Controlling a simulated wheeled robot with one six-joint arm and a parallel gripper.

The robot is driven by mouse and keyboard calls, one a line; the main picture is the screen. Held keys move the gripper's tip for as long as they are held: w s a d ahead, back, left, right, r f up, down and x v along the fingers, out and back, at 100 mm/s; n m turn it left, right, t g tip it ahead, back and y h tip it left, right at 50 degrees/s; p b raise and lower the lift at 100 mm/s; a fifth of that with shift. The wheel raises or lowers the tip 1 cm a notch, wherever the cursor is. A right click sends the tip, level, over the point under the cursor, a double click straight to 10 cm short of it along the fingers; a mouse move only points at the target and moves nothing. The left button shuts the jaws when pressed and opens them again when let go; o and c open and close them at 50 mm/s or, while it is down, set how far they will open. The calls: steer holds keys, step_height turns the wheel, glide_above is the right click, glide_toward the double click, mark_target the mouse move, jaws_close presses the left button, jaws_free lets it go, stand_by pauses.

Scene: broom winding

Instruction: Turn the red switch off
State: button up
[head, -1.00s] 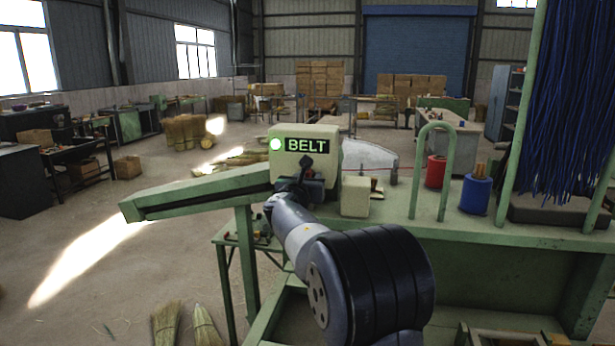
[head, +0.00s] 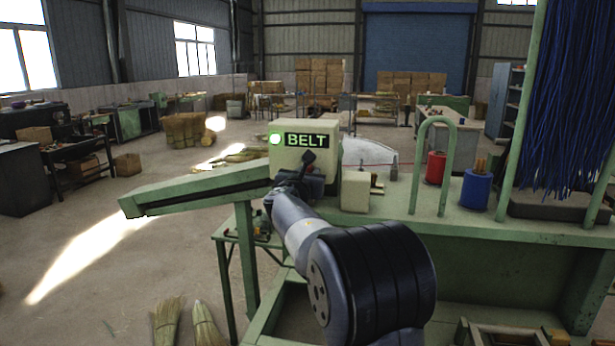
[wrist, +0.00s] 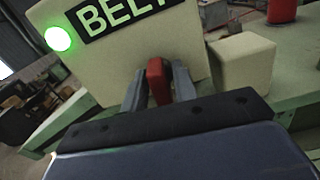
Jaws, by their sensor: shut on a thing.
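The red switch (wrist: 156,72) sticks out from the front of the cream box (wrist: 110,75) just below the BELT sign. In the wrist view my gripper (wrist: 158,84) has one grey finger on each side of the switch and is shut on it. The round lamp (wrist: 58,39) left of the sign glows green. In the head view the same box (head: 306,157) stands on the green machine, with the lamp (head: 275,139) lit. There my wrist and gripper hide the switch.
A smaller cream block (head: 355,191) stands just right of the box. A green sloping arm (head: 195,191) extends left. A green hoop (head: 418,170), a red spool (head: 435,170) and a blue spool (head: 475,191) stand further right on the bench, near hanging blue bristles (head: 565,95).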

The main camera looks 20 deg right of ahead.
steer(key=m+b, duration=0.3)
steer(key=shift+f, duration=0.3)
steer(key=m+b, duration=0.5)
steer(key=shift+s+d, duration=0.1)
steer(key=shift+d, duration=0.05)
steer(key=m+b, duration=0.4)
steer(key=m, duration=0.1)
steer(key=shift+f+m, duration=0.15)
steer(key=shift+m, duration=0.25)
steer(key=shift+m+b, duration=1.35)
steer(key=shift+m, duration=0.35)
steer(key=o, duration=0.7)
steer(key=shift+s, duration=0.1)
